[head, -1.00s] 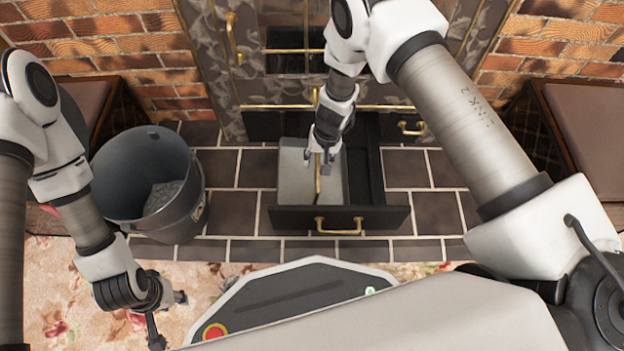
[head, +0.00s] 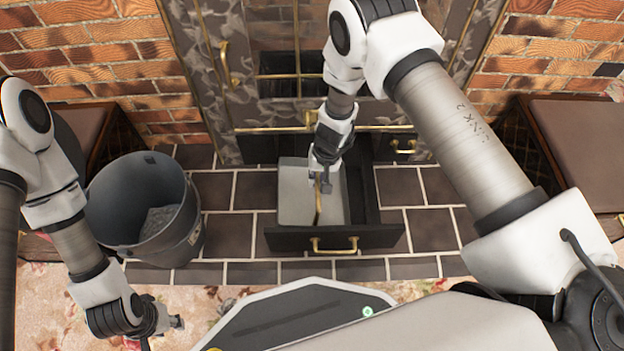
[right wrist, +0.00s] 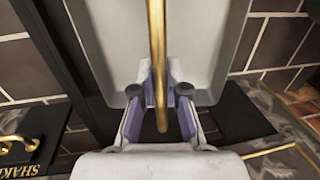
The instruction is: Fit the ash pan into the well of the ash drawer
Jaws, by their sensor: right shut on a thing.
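The ash pan (head: 296,200) is a pale grey tray with a brass bar handle (right wrist: 157,50). In the head view it appears over the left part of the pulled-out black ash drawer (head: 285,240). A dark strip of the drawer shows to its right. I cannot tell whether the pan is seated in the well or held above it. My right gripper (head: 322,185) is shut on the brass handle; in the right wrist view its fingers (right wrist: 160,92) flank the bar. My left gripper (head: 164,334) is open and empty at the lower left, away from the drawer.
A dark bucket (head: 110,215) with grey ash stands left of the drawer on the tiled hearth. Brown-topped benches (head: 585,140) flank the hearth. The stove front (head: 222,105) with brass rails is behind the drawer. Tiles right of the drawer are clear.

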